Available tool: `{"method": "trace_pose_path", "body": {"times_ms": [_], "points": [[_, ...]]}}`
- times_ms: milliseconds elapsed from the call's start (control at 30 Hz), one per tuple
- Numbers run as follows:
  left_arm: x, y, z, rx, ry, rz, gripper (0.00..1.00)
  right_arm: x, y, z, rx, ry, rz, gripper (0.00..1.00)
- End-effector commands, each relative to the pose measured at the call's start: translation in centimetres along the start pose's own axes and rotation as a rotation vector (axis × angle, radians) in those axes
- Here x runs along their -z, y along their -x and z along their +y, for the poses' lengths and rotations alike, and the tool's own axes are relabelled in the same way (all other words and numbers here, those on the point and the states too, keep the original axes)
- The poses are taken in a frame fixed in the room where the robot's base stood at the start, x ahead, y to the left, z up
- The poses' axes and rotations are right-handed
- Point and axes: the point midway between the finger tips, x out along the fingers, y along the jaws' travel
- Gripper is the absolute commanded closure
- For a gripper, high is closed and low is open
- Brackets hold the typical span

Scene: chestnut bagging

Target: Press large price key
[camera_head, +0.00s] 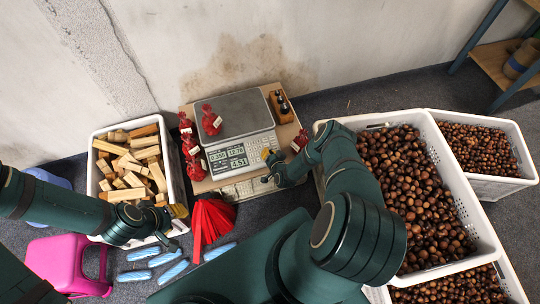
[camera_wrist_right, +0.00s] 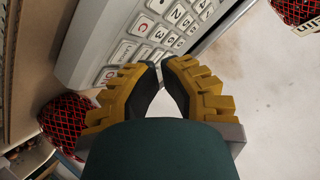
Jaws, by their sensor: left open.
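The scale (camera_head: 262,113) stands on a small table by the wall, its lit display (camera_head: 232,157) showing numbers. In the right wrist view, the keypad (camera_wrist_right: 152,26) has rows of pale keys with digits and letters. A filled red net bag (camera_head: 210,121) sits on the pan. My left gripper (camera_head: 163,222) is open and empty by the wood crate.
Several red bags (camera_head: 194,163) stand left of the scale; another (camera_head: 299,141) is at its right. A wood crate (camera_head: 96,196) is left, chestnut crates (camera_head: 458,195) right. Red empty nets (camera_head: 207,219), blue packets (camera_head: 172,271) and a pink stool (camera_head: 63,256) are in front.

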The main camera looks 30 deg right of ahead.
Motion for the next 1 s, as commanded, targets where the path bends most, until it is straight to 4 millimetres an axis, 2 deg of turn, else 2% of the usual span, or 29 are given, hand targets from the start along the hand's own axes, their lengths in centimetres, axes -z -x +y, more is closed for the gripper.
{"method": "trace_pose_path", "body": {"times_ms": [433,1000], "points": [[0.1,0.5,0.2,0.000,0.000,0.000,0.61,0.3,0.4,-0.3,0.000,0.000,0.000,1.00],[0.5,4.3,1.6,0.000,0.000,0.000,0.61,2.7,3.6,-2.6,-0.001,0.000,0.000,1.00]]}}
